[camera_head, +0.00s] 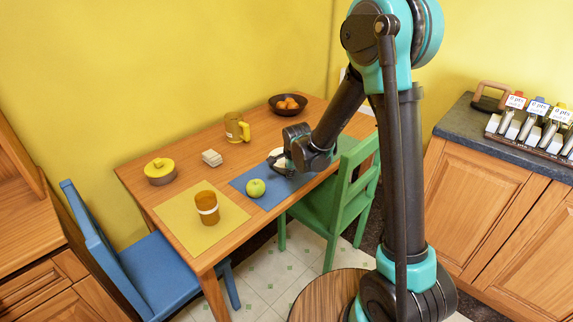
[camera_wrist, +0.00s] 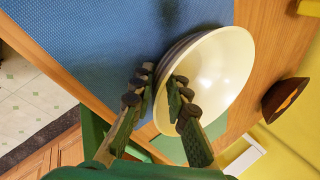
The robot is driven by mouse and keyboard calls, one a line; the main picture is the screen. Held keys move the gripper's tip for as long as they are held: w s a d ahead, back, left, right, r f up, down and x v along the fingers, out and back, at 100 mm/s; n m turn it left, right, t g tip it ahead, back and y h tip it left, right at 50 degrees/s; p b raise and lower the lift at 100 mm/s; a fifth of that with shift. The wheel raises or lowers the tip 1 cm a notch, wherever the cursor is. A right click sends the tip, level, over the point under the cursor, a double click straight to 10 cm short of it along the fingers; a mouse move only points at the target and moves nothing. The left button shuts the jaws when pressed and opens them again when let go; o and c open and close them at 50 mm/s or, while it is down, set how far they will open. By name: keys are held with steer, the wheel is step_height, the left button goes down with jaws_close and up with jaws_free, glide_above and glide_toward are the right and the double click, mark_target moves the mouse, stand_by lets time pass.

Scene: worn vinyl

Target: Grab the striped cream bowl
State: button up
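The striped cream bowl (camera_wrist: 218,75) lies on the blue placemat, with its pale inside and dark striped outer wall showing in the wrist view. In the head view only a sliver of the bowl (camera_head: 276,154) shows, mostly hidden behind my gripper (camera_head: 290,166). In the wrist view my gripper (camera_wrist: 163,77) has its fingers apart at the bowl's near rim. One finger is outside the wall and the other is over the inside, with the rim between them. I cannot tell whether either finger touches the bowl.
A yellow mug (camera_head: 233,126) and a dark fruit bowl (camera_head: 288,108) stand farther back. A green chair (camera_head: 345,190) is tucked at the table's near side.

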steer(key=shift+c, duration=0.5)
jaws_close()
steer(key=shift+r, duration=0.1)
